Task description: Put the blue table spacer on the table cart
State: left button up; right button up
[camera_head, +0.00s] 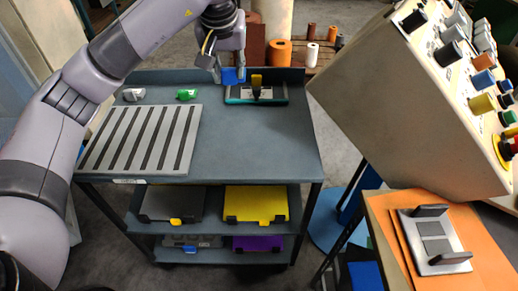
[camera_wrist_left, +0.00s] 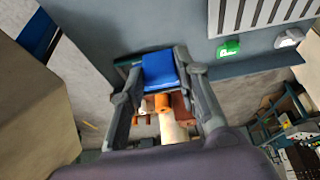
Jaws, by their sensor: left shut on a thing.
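The blue table spacer (camera_head: 232,75) is a small blue block between the fingers of my left gripper (camera_head: 231,70), over the back edge of the table cart. In the left wrist view the blue spacer (camera_wrist_left: 160,72) is held between the two fingertips of the left gripper (camera_wrist_left: 160,75). The table cart (camera_head: 250,140) is grey-blue, with a top and lower shelves. I cannot tell whether the spacer touches the cart top. My right gripper is in neither view.
On the cart top are a slotted grey plate (camera_head: 143,140), a green piece (camera_head: 187,94), a white-grey piece (camera_head: 134,94) and a green-edged tray (camera_head: 272,98) with a yellow-black handle. A control panel (camera_head: 420,100) stands right. The cart's middle and front right are clear.

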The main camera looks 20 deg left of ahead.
pick_arm(q)
jog(key=shift+w+f, duration=0.1)
jog(key=shift+f, duration=0.05)
notch_tip(320, 180, down, 19)
jog(key=shift+r+p, duration=0.1)
jog(key=shift+p, duration=0.6)
jog(key=shift+f, duration=0.35)
jog(key=shift+f, duration=0.2)
jog(key=o, duration=1.2)
jog(key=shift+r, duration=0.1)
jog(key=shift+c, duration=0.2)
